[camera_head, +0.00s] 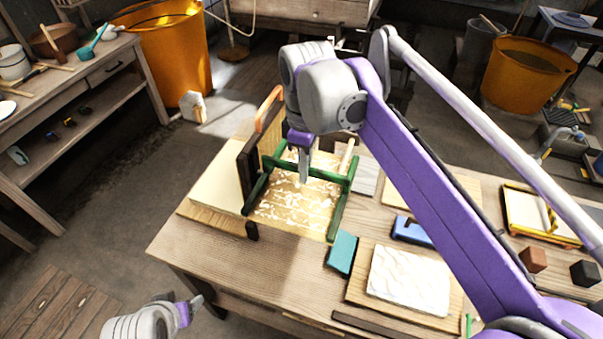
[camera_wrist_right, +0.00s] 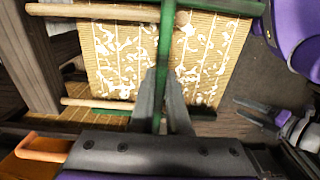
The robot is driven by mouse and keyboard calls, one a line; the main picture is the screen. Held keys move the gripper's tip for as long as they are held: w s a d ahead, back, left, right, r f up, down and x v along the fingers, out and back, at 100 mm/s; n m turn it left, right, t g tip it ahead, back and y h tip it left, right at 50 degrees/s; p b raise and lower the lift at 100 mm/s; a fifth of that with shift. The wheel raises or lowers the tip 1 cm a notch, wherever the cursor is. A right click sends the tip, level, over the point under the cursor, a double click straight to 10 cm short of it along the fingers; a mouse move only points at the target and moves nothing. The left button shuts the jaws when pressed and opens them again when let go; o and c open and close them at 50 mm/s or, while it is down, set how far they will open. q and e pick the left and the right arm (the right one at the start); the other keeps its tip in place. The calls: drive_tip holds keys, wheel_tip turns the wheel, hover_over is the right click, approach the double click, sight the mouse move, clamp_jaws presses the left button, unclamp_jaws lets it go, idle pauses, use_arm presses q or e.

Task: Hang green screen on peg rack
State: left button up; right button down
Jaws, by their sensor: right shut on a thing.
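The green screen (camera_head: 292,207) is a tan slatted sheet with white flecks and green bars. It is tilted above the table beside the dark upright of the peg rack (camera_head: 247,172). My right gripper (camera_head: 303,178) is shut on the screen's middle green bar, which runs between its fingers in the right wrist view (camera_wrist_right: 163,105). Pale round pegs (camera_wrist_right: 110,12) run along the screen's bars; whether they bear it I cannot tell. My left gripper (camera_head: 194,304) is low at the left, away from the screen; its fingers look apart in the right wrist view (camera_wrist_right: 258,112).
The table (camera_head: 215,262) holds a teal block (camera_head: 342,252), a blue object (camera_head: 411,231) and a white slab on a board (camera_head: 409,281) right of the screen. An orange handle (camera_head: 268,108) rises behind the rack.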

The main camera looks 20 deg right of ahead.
use_arm(q)
drive_tip(key=shift+w+r, duration=0.2)
drive_tip(key=shift+r, duration=0.25)
use_arm(e)
drive_tip(key=shift+w+d, duration=0.5)
drive_tip(key=shift+w, duration=0.2)
drive_tip(key=shift+w+d, duration=0.5)
drive_tip(key=shift+w, duration=0.2)
use_arm(q)
drive_tip(key=shift+s+f, duration=0.2)
drive_tip(key=shift+f, duration=0.25)
use_arm(e)
drive_tip(key=shift+f, duration=0.7)
drive_tip(key=c, duration=0.8)
unclamp_jaws()
use_arm(q)
drive_tip(key=shift+w+r+p, duration=0.4)
drive_tip(key=shift+r+p, duration=0.1)
drive_tip(key=shift+r, duration=0.35)
use_arm(e)
wheel_tip(320, 180, up, 11)
drive_tip(key=shift+f, duration=0.1)
